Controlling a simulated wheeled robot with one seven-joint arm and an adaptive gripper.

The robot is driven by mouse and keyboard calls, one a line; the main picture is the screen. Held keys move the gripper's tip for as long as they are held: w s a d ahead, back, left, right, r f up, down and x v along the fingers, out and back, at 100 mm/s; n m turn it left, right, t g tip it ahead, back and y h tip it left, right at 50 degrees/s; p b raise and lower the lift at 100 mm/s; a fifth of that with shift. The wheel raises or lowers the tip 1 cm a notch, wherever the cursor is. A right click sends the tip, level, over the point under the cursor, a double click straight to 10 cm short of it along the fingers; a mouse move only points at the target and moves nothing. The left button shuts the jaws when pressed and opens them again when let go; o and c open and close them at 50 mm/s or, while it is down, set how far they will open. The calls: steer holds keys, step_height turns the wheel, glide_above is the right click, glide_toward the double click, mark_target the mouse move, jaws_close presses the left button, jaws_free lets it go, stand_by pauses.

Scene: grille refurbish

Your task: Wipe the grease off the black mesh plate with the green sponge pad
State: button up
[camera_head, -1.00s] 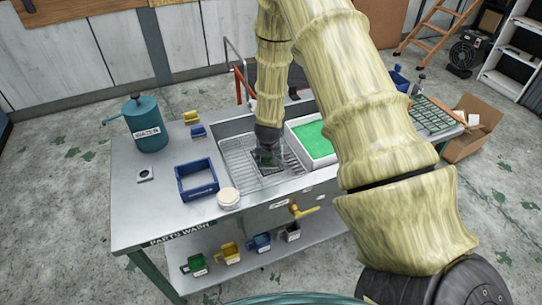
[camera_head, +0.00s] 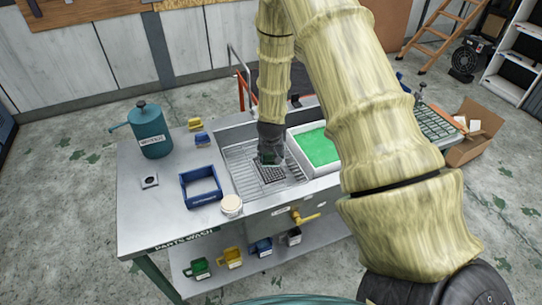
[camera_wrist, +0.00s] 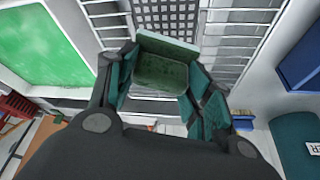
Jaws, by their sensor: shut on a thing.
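The black mesh plate (camera_head: 271,173) lies on the wire rack in the sink basin. In the wrist view the mesh plate (camera_wrist: 168,14) shows at the top, with pale square holes. My gripper (camera_head: 270,156) is over the plate's far part in the head view. In the wrist view my gripper (camera_wrist: 160,75) is shut on the green sponge pad (camera_wrist: 158,72), which has a paler green edge. The pad is close to the plate; I cannot tell whether they touch. Grease on the plate cannot be made out.
A white tray of green liquid (camera_head: 297,138) stands right of the rack (camera_head: 242,167). A blue open bin (camera_head: 187,189) and a round pale-lidded tub (camera_head: 231,207) are to the left.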

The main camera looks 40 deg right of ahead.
steer(key=shift+r, duration=0.25)
steer(key=shift+r+p, duration=0.4)
steer(key=shift+r, duration=1.05)
steer(key=shift+d, duration=0.1)
